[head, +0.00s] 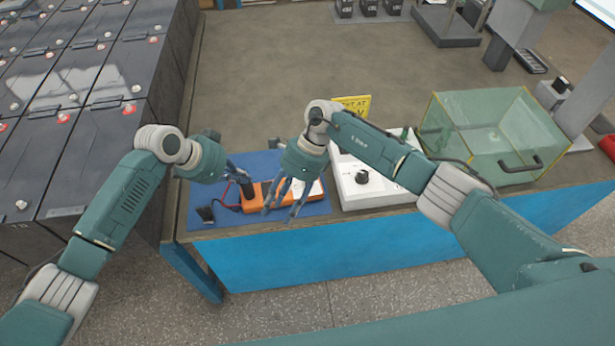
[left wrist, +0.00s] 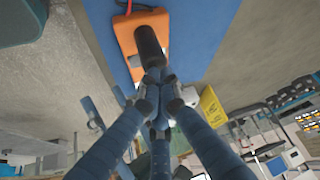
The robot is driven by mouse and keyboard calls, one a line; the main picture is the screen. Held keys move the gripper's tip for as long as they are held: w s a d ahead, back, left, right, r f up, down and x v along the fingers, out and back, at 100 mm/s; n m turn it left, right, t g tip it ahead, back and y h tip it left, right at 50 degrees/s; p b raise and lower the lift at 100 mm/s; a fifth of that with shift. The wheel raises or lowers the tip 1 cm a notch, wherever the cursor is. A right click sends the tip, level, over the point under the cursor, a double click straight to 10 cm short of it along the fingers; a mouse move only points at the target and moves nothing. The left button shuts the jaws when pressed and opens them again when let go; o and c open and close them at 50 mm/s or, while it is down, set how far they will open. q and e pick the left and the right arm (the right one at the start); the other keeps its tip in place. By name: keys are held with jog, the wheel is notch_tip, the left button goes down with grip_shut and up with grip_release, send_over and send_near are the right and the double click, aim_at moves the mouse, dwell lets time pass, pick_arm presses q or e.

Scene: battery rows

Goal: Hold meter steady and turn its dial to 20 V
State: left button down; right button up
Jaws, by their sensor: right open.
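The orange meter (head: 257,195) lies on the blue mat (head: 314,208) at the front left of the table, with a tall black dial (head: 247,190) near its left end. The meter (left wrist: 127,42) and dial (left wrist: 150,45) also show in the left wrist view. My left gripper (head: 238,176) is at the dial, its fingers drawn close together at the dial's near end; whether they clasp it I cannot tell. My right gripper (head: 285,203) is open, fingers pointing down over the meter's right part, which it partly hides. The dial's marking is too small to read.
A white box with a black knob (head: 361,177) stands right of the mat, with a yellow sign (head: 352,106) behind it. A clear greenish case (head: 480,140) stands farther right. Black batteries (head: 85,135) fill the left.

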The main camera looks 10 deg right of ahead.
jog(key=w+d+r+n+t+h, duration=0.35)
jog(key=w+d+r+h, duration=0.25)
jog(key=w+d+r, duration=0.3)
jog(key=shift+n, duration=0.45)
jog(key=f, duration=0.4)
jog(key=w+f, duration=0.1)
jog(key=f, duration=0.7)
jog(key=shift+w+a+f, duration=0.15)
jog(key=shift+w+f, duration=0.05)
jog(key=shift+f, duration=0.15)
grip_shut()
